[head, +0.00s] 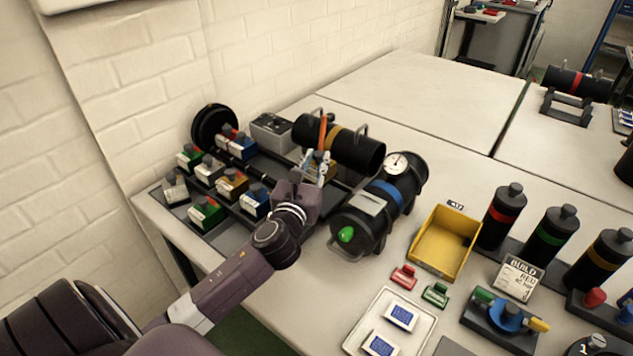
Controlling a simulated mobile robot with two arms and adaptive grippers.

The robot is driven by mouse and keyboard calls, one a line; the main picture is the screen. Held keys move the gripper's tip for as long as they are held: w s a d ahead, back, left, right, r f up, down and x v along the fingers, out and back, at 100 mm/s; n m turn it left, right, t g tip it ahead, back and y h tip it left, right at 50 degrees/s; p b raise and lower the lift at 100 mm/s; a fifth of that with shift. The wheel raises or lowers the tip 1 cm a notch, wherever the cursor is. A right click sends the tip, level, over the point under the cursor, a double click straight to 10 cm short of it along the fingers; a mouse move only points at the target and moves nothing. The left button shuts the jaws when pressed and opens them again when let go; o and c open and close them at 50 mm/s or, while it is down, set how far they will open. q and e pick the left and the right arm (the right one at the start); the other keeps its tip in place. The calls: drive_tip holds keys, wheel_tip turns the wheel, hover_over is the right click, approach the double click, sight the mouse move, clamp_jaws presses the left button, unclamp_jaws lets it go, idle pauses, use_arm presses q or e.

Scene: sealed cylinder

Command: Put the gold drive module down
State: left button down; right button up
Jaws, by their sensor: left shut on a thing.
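The exact grip point is partly hidden, near an upright orange strip. I cannot tell whether the module's underside touches a support, because my gripper covers that area. My right gripper is not in view.
Left of the gripper, a dark rack (222,226) holds several coloured blocks. A blue-banded cylinder with a gauge (378,206) stands close on the right. A yellow bin (440,262) and several banded bottles are farther right. The far table (420,95) is mostly clear.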

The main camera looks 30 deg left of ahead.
sight(315, 181)
use_arm(q)
drive_tip(key=shift+f, duration=0.65)
wheel_tip(315, 181, down, 3)
drive_tip(key=shift+r+b, duration=0.1)
drive_tip(key=shift+b, duration=0.55)
drive_tip(key=shift+f, duration=0.55)
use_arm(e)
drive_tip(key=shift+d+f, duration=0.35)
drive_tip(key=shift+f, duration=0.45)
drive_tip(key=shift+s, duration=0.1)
